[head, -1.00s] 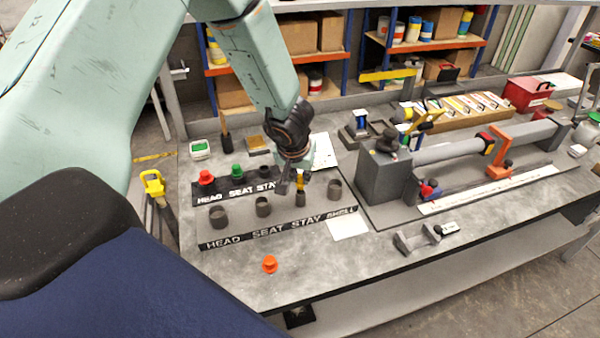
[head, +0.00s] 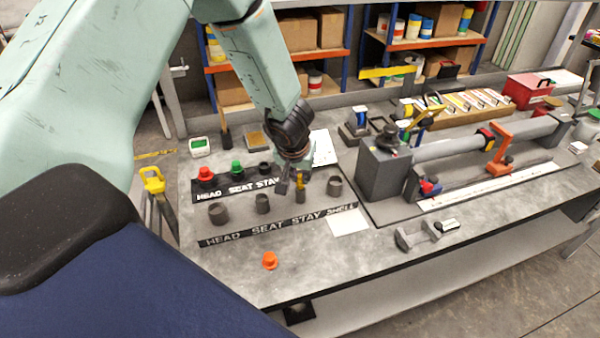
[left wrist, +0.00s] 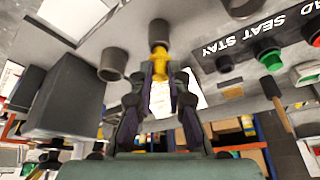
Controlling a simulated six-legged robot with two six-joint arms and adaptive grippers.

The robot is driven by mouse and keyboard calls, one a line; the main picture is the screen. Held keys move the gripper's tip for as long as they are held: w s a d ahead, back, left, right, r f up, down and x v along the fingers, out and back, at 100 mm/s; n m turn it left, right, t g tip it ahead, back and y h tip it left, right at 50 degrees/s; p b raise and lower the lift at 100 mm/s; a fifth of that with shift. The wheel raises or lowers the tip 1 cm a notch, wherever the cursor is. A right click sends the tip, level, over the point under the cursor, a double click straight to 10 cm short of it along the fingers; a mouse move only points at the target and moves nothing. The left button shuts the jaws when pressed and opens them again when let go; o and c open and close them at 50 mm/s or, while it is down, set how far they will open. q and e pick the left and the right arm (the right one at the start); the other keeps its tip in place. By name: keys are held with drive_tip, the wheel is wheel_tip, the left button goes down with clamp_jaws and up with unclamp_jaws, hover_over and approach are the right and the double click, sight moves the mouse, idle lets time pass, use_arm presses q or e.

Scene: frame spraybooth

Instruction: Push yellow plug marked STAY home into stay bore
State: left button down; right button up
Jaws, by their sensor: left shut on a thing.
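The yellow plug (head: 300,181) stands over the stay bore (head: 300,197), a dark upright sleeve in the front row, third from the left. In the left wrist view the plug (left wrist: 159,64) lies between the finger ends, and its far end meets the mouth of the bore (left wrist: 158,32). How deep it sits inside is hidden. My left gripper (head: 291,184) is shut on the plug; it also shows in the left wrist view (left wrist: 158,85). Any marking on the plug is too small to read. My right gripper is not in view.
The head bore (head: 218,213), seat bore (head: 263,204) and shell bore (head: 334,186) flank the stay bore. Behind them a rack holds a red plug (head: 205,174) and a green plug (head: 237,169). An orange plug (head: 270,260) sits on the front bench. A grey block fixture (head: 381,176) stands right.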

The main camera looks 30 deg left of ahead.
use_arm(q)
drive_tip(key=shift+f+b, duration=0.45)
drive_tip(key=shift+f, duration=0.4)
drive_tip(key=c, duration=1.2)
unclamp_jaws()
drive_tip(key=shift+r, duration=0.1)
drive_tip(key=v, duration=1.2)
